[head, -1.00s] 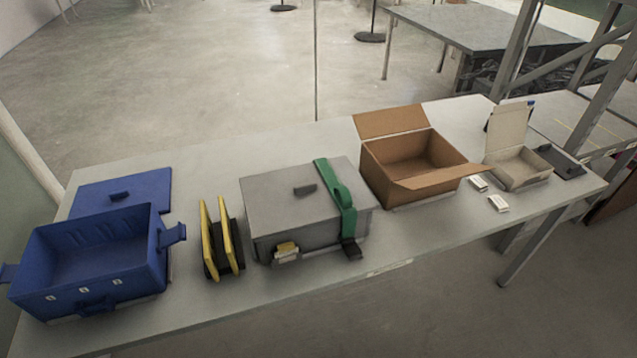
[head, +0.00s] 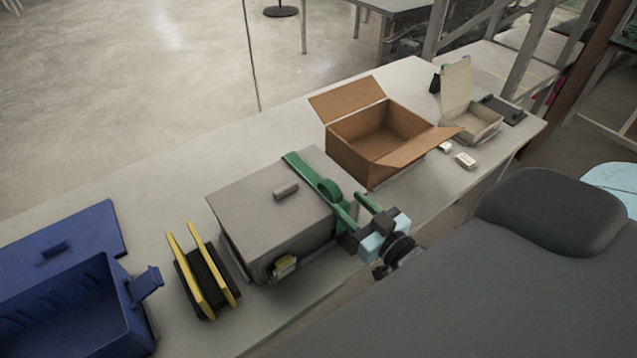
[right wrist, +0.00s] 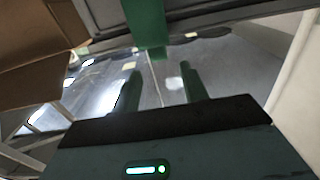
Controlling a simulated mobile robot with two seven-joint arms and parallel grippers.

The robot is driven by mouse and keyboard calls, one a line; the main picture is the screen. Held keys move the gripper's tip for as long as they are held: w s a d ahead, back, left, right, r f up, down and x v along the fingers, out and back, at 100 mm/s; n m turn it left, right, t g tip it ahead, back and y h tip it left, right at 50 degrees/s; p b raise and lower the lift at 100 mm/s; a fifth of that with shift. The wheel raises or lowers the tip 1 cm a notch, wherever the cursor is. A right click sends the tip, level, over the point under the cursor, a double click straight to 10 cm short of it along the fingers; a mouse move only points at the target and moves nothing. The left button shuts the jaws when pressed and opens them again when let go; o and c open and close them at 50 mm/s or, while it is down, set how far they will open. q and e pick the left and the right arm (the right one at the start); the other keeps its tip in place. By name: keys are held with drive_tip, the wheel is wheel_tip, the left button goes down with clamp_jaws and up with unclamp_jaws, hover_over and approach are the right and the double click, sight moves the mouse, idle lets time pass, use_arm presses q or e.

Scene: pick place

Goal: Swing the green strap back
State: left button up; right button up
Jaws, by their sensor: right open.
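The green strap (head: 310,172) lies across the lid of the grey box (head: 255,205) near its right end and runs down toward the front side. In the right wrist view the strap (right wrist: 147,22) hangs at the top, beyond the fingertips and slightly left of the middle between them. My right gripper (head: 348,200) is at the front right of the grey box, close to the strap's front part, with its green fingers apart and nothing seen between them. The gripper and arm hide the strap's lower end. My left gripper is not in view.
An open cardboard box (head: 360,160) stands just right of the grey box. Yellow-and-black items (head: 205,270) stand to its left, then a blue crate (head: 100,290). A small beige box (head: 475,128) and small white items are at the far right. The table's front edge is close.

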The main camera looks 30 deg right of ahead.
sight(337, 193)
drive_tip(key=shift+w, duration=0.15)
drive_tip(key=shift+w+a+p, duration=0.15)
drive_tip(key=shift+w+p, duration=0.1)
drive_tip(key=shift+w, duration=1.65)
drive_tip(key=shift+w+a+p, duration=0.15)
drive_tip(key=shift+w+p, duration=0.05)
drive_tip(key=shift+w, duration=1.65)
clamp_jaws()
